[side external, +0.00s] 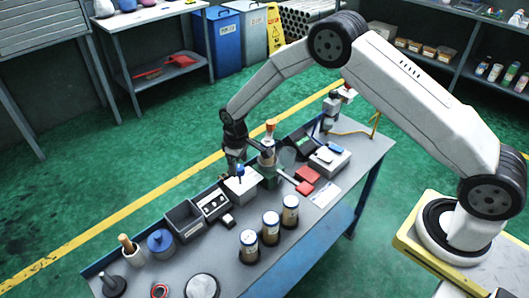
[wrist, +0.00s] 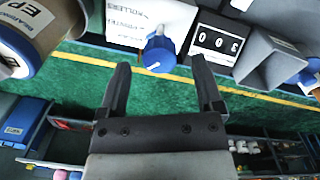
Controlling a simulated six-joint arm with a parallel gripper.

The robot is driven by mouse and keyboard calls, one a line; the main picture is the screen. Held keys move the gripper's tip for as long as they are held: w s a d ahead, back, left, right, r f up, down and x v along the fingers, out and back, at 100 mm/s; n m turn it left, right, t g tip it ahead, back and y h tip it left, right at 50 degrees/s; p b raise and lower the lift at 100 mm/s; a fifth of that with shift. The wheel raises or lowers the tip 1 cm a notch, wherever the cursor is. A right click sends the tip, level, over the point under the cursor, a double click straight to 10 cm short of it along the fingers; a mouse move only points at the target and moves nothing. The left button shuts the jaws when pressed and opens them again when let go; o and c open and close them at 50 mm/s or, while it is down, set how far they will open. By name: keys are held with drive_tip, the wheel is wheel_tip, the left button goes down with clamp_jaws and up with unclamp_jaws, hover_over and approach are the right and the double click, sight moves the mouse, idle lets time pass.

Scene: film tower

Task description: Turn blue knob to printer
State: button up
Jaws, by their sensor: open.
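The blue knob (wrist: 158,54) stands on a white box (wrist: 125,20) with black printed labels, upside down in the wrist view. One label reads "ROLLERS"; another seems to read "PRINTER". A small pale mark shows at the knob's upper edge, but which label it points to is unclear. In the side view the knob (side external: 240,170) sits on top of the white box (side external: 242,187). My gripper (wrist: 161,68) is open and empty, its fingertips on either side of the knob in the picture. In the side view my gripper (side external: 236,158) is just above the knob; contact cannot be told.
A black counter (wrist: 216,38) with white digits and a grey open bin (wrist: 270,58) sit beside the box. Labelled canisters (side external: 271,227) stand toward the bench's front. A bottle with an orange top (side external: 268,145) stands close to my gripper. Bench (side external: 315,215) has free room at front.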

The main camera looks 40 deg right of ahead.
drive_tip(key=shift+f, duration=0.95)
drive_tip(key=shift+c, duration=0.2)
clamp_jaws()
drive_tip(key=shift+m, duration=0.5)
drive_tip(key=m, duration=0.2)
drive_tip(key=shift+m, duration=0.3)
drive_tip(key=m, duration=0.4)
